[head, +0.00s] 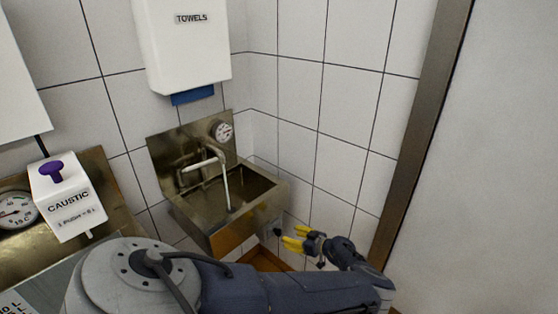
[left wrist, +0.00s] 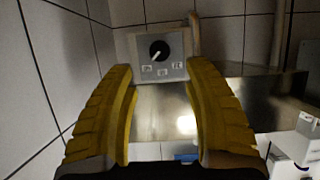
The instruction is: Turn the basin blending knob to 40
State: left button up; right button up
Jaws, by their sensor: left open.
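The basin (head: 225,235) is a steel wall sink in the middle of the head view. Its blending knob (left wrist: 158,50) is black and round, on a grey panel (left wrist: 177,69) in the left wrist view. The knob's white mark points down and to the left. Several small labels sit below it, too small to read surely. My left gripper (head: 293,237) has yellow fingers, is open and empty, and is beside the basin's front right. In the left wrist view its fingers (left wrist: 160,78) frame the knob from a short way off, not touching it. My right gripper is not in view.
A round gauge (head: 222,131) is on the basin's back plate, above the spout (head: 199,164). A towel dispenser (head: 182,45) hangs above. A caustic dispenser (head: 68,197) with a purple knob is at left. Tiled wall and a door frame (head: 425,125) close off the right.

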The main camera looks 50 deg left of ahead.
aim_at(280, 233)
pick_arm(q)
jog(key=x, duration=0.8)
jog(key=shift+a, duration=0.2)
jog(key=shift+o, duration=0.3)
grip_shut()
